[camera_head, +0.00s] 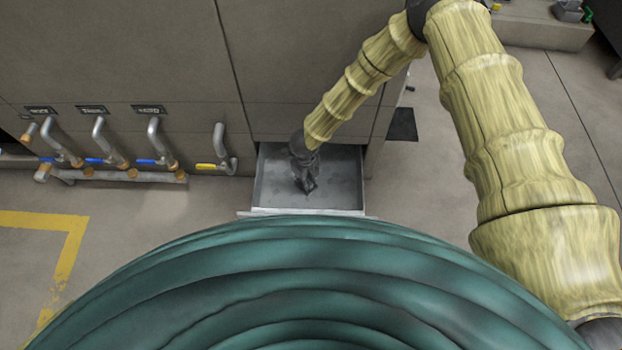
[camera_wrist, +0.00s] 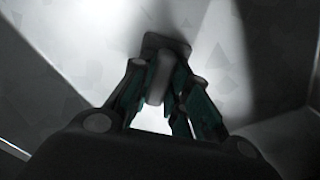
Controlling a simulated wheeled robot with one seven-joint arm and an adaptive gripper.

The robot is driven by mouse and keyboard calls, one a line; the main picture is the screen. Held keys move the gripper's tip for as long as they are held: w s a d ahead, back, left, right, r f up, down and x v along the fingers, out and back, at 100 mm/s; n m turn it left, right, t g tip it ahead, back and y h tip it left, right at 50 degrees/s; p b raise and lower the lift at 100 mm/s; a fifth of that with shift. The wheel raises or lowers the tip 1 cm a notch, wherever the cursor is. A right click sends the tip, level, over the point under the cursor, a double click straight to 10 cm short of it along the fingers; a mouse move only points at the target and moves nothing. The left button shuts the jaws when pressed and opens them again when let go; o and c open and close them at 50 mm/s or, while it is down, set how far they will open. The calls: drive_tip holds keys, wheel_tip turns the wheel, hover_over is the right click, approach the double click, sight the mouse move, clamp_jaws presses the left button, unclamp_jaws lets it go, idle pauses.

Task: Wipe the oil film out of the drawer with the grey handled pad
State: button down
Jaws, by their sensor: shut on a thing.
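The open metal drawer (camera_head: 270,187) sticks out low from the cabinet front, its inside facing up. My gripper (camera_head: 306,182) reaches down into it, near the middle of its floor. In the wrist view my gripper (camera_wrist: 160,95) is shut on the grey handled pad (camera_wrist: 166,43), whose block shows between and beyond the fingers. The pad is close to the drawer floor; I cannot tell if it touches. The drawer floor (camera_wrist: 85,35) shows faint angular darker patches, which may be the oil film. In the head view the pad is too small to make out.
The cabinet front (camera_head: 150,60) rises behind the drawer. Pipes with coloured lever handles (camera_head: 155,145) stand out left of the drawer. The drawer's front edge (camera_head: 305,212) and side walls close in around my gripper. Open floor (camera_head: 150,215) lies at the left.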

drive_tip(key=shift+a+p, duration=0.35)
drive_tip(key=shift+a, duration=1.85)
drive_tip(key=shift+r, duration=0.15)
drive_tip(key=shift+r+p, duration=2.45)
drive_tip(key=shift+r, duration=0.45)
drive_tip(key=shift+r, duration=0.15)
wheel_tip(320, 180, up, 3)
drive_tip(key=shift+f+p, duration=0.15)
drive_tip(key=shift+p, duration=1.05)
drive_tip(key=shift+f, duration=0.1)
